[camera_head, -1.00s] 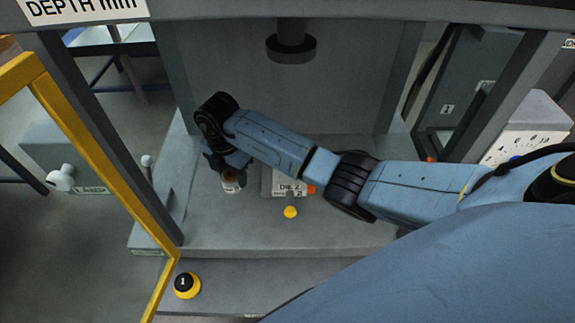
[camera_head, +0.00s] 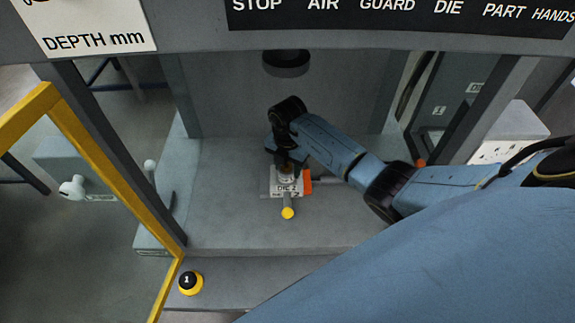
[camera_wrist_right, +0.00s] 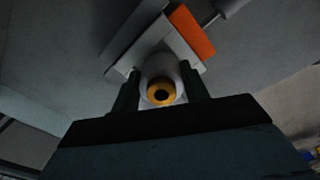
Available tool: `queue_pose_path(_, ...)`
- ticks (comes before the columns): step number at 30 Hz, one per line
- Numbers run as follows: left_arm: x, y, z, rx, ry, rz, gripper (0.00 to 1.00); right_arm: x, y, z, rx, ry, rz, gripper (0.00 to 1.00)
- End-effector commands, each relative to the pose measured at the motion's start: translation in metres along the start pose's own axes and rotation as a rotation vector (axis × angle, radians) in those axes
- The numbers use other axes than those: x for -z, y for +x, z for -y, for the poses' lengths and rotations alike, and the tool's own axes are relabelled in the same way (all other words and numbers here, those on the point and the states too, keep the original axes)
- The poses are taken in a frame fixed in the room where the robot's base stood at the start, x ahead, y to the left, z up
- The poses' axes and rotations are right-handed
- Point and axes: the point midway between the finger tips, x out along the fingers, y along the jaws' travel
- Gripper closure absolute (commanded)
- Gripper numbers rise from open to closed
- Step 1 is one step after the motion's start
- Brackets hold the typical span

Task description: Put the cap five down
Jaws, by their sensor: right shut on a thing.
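My right gripper (camera_head: 286,163) is shut on a small pale round part with an orange-brown top, which I take to be the cap (camera_head: 287,174). In the right wrist view the cap (camera_wrist_right: 161,92) shows a yellow ring with a dark centre, between the two dark fingers. It is at the pale block marked DIE 2 (camera_head: 288,190); whether it touches the block I cannot tell. The block (camera_wrist_right: 152,42) lies behind the cap in the wrist view. No number on the cap is readable. My left gripper is not in view.
A dark round press ram (camera_head: 286,64) hangs above and behind the die. A yellow guard frame (camera_head: 95,165) stands at left. The grey bed (camera_head: 225,215) is clear around the die.

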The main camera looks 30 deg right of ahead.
Motion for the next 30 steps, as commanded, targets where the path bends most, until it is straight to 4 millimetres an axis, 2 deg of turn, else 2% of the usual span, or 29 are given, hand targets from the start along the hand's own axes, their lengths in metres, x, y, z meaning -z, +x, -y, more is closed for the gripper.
queue_pose_path(13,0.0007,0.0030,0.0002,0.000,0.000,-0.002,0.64,-0.0006,0.0078,-0.0009,-0.002,-0.001,0.003,0.85)
queue_pose_path(14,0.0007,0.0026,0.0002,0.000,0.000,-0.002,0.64,-0.0003,0.0079,-0.0006,-0.001,0.000,0.002,0.53)
queue_pose_path(18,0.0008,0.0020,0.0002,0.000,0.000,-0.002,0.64,-0.0001,0.0072,-0.0006,-0.001,0.000,0.001,0.34)
queue_pose_path(30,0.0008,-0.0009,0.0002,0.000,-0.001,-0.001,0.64,0.0002,0.0035,-0.0007,-0.001,-0.001,0.001,0.33)
